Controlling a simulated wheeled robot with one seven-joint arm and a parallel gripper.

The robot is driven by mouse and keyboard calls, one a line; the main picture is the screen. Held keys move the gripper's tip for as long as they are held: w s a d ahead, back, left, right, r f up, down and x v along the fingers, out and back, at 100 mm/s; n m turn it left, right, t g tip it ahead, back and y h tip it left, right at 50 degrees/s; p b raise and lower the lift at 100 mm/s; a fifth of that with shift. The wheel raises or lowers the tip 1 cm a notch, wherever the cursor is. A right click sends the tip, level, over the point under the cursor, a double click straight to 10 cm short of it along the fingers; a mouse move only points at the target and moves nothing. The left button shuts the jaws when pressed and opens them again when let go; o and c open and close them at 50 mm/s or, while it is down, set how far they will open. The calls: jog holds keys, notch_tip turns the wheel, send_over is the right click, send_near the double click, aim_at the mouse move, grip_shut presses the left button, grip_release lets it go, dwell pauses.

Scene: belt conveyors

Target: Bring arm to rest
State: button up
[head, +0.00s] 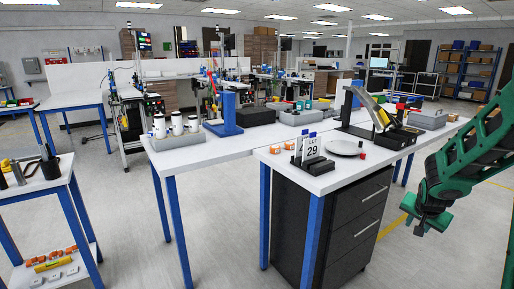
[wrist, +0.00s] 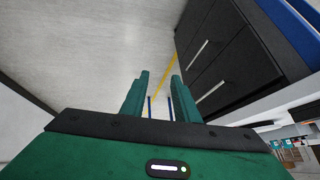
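My green arm (head: 470,160) comes in from the right edge of the head view and is bent, with its end hanging down. My gripper (head: 424,226) is in the air to the right of the black drawer cabinet, below the height of the tabletop. In the wrist view the two green fingers of my gripper (wrist: 158,100) stand apart, with bare floor and a yellow floor line showing between and beyond them. Nothing is held between the fingers.
A white table with blue legs (head: 235,150) stands left of my arm, with a black drawer cabinet (head: 340,225) under it. The cabinet also shows in the wrist view (wrist: 235,60). A small side table (head: 45,187) is at far left. Open floor (head: 120,220) lies between.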

jog(key=s+a+r+n+g+y, duration=0.1)
jog(key=s+a+r+g, duration=0.1)
jog(key=s, duration=1)
jog(key=s+a+r+n+g+y, duration=0.1)
jog(key=s+a+r, duration=0.3)
jog(key=s, duration=0.8)
jog(key=s+a+r+n+g+y, duration=0.2)
jog(key=s+a, duration=0.3)
jog(key=s, duration=0.7)
jog(key=shift+s+a+r+g, duration=0.35)
jog(key=shift+s+r+g, duration=0.05)
jog(key=shift+r, duration=0.05)
jog(key=shift+w+f, duration=0.25)
jog(key=shift+w, duration=0.4)
